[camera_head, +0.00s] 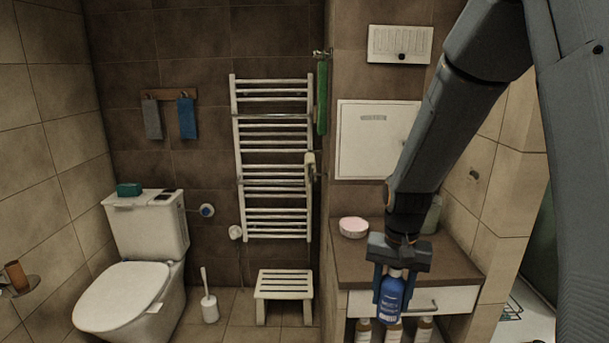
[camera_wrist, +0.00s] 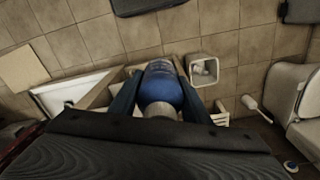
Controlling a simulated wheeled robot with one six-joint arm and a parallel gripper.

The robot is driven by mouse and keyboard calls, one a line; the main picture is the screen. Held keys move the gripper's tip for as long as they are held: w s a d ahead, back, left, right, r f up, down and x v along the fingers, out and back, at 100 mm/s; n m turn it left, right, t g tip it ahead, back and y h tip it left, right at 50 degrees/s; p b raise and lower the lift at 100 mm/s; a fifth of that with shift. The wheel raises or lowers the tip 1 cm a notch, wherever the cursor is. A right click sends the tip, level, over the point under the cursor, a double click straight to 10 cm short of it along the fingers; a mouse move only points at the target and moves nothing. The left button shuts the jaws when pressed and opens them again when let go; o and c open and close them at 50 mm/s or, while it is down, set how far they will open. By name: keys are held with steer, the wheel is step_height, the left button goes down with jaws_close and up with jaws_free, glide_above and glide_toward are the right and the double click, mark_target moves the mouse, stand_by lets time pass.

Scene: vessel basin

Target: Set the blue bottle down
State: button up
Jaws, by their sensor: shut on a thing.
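The blue bottle (camera_head: 390,298) has a pale cap and white lettering, and hangs upright below my gripper (camera_head: 393,283) in the head view. My gripper is shut on its upper part, with one finger on each side. In the head view the bottle overlaps the white drawer front of the brown-topped counter (camera_head: 365,258); its exact distance from the counter is hard to tell. In the wrist view the blue bottle (camera_wrist: 160,88) is seen from above, between the fingers of my gripper (camera_wrist: 158,98). Its base is hidden.
A pink round item (camera_head: 353,227) sits on the counter's left part. A pale green container (camera_head: 432,215) is partly hidden behind my arm. Several bottles (camera_head: 364,330) stand below the drawer. A white stool (camera_head: 284,291) stands left of the counter. The counter's front left top looks clear.

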step_height(320, 180, down, 16)
steer(key=w+n, duration=0.2)
steer(key=n, duration=0.2)
steer(key=shift+r, duration=0.2)
